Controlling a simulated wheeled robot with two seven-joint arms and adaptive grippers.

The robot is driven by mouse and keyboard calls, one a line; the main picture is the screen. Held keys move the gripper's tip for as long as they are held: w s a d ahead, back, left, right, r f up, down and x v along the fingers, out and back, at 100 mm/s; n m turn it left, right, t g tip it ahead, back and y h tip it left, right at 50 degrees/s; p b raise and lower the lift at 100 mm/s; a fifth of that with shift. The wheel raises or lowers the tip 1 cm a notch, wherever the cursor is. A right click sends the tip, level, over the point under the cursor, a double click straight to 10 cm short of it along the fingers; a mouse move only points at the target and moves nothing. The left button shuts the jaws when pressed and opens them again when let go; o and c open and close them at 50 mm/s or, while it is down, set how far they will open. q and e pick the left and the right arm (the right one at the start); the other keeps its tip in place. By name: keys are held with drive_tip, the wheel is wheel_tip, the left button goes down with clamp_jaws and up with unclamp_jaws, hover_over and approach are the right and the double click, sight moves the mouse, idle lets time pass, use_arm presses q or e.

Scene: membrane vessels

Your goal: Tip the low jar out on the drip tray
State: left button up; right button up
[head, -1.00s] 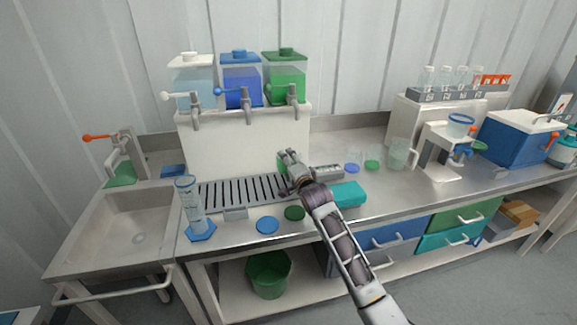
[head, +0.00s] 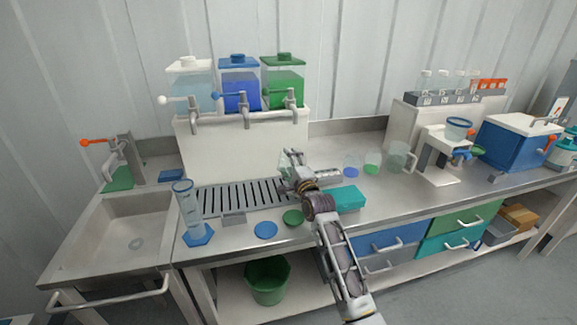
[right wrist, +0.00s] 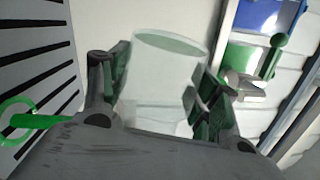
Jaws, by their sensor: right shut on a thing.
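The low jar (right wrist: 160,88) is clear and pale, and sits between the two fingers of my right gripper (right wrist: 160,100) in the right wrist view. My right gripper is shut on it. In the head view the gripper (head: 292,172) and the jar (head: 284,160) are at the right end of the slotted drip tray (head: 238,197), in front of the white dispenser stand. The jar is partly hidden by the fingers, and its exact tilt is hard to tell. I see no clear liquid in it. The left gripper is not in view.
A green ring-shaped thing (right wrist: 18,118) shows over the tray slots in the wrist view. A tall cylinder (head: 187,210) stands left of the tray. Blue (head: 266,230) and green (head: 293,217) discs lie in front. A teal box (head: 347,199) and a clear jug (head: 400,158) are to the right.

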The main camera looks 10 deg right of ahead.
drive_tip(key=shift+s+d+r+m+t, duration=0.1)
drive_tip(key=shift+d+r+m+t, duration=0.2)
drive_tip(key=shift+m, duration=0.7)
drive_tip(key=shift+d+r+m+t, duration=0.25)
drive_tip(key=shift+m+t, duration=0.05)
drive_tip(key=shift+m, duration=0.5)
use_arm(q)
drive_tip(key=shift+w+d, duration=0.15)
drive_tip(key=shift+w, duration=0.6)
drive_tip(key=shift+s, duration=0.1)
